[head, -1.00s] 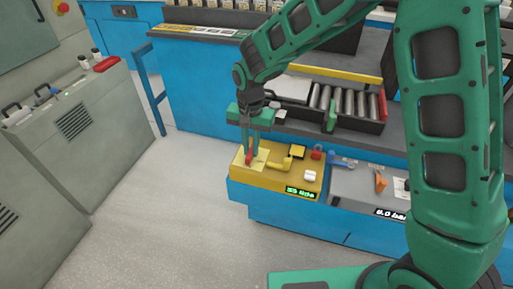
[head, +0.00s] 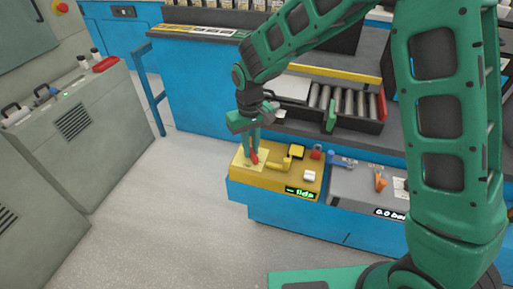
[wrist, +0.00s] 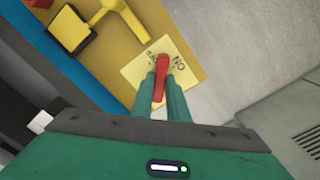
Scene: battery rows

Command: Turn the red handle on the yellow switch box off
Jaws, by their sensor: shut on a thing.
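The yellow switch box (head: 240,182) stands low in front of the blue machine. The red handle (head: 254,157) rises from a pale label plate (head: 238,162) on its top. My gripper (head: 252,148) points down from above with its fingers around the handle, shut on it. In the wrist view the red handle (wrist: 161,68) shows between my two green fingers, and dark lettering reading "ON" upside down sits just right of it on the plate (wrist: 140,72). Other lettering beside the handle is partly hidden. The box's green display (head: 299,191) shows dashes and "lids".
The floor at left is clear.

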